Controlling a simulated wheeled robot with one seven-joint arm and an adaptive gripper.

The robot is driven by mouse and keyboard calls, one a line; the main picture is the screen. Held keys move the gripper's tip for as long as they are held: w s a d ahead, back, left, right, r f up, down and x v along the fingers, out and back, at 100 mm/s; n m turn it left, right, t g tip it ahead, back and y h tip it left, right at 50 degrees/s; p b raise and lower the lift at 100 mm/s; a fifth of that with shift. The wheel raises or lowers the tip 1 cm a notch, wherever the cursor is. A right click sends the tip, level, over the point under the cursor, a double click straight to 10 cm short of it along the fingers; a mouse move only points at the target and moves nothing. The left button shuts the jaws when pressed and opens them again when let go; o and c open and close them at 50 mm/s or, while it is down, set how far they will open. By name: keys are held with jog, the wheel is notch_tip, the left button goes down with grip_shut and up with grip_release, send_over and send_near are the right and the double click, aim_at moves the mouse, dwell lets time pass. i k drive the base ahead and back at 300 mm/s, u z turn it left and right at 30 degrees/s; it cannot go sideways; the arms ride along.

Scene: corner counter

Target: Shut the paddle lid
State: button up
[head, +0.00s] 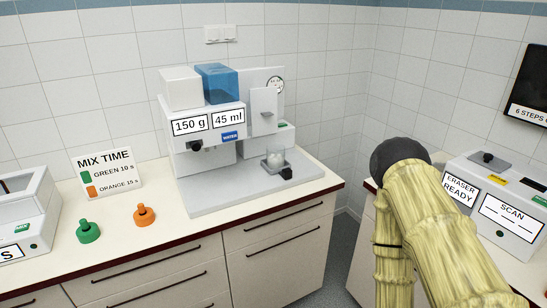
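No part labelled as a paddle lid can be made out for certain. At the left edge stands a white machine (27,231) with a clear-panelled top (22,192) and a green button marked MIX; the picture edge cuts it off, and I cannot tell whether that top is open or shut. The white dispensing machine (203,130) at the back has an upright white panel (263,110) on its right side. My yellow, bamboo-like arm rises at the lower right, bent at a dark round joint. My gripper is out of view.
A green knob-like piece (88,232) and an orange one (144,216) stand before the MIX TIME sign (107,174). The right counter holds an ERASER READY/SCAN machine (498,208). A floor gap separates the counters.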

aim_at(263, 101)
jog(key=z, duration=0.4)
jog(key=i, duration=1.3)
jog(key=u, duration=0.7)
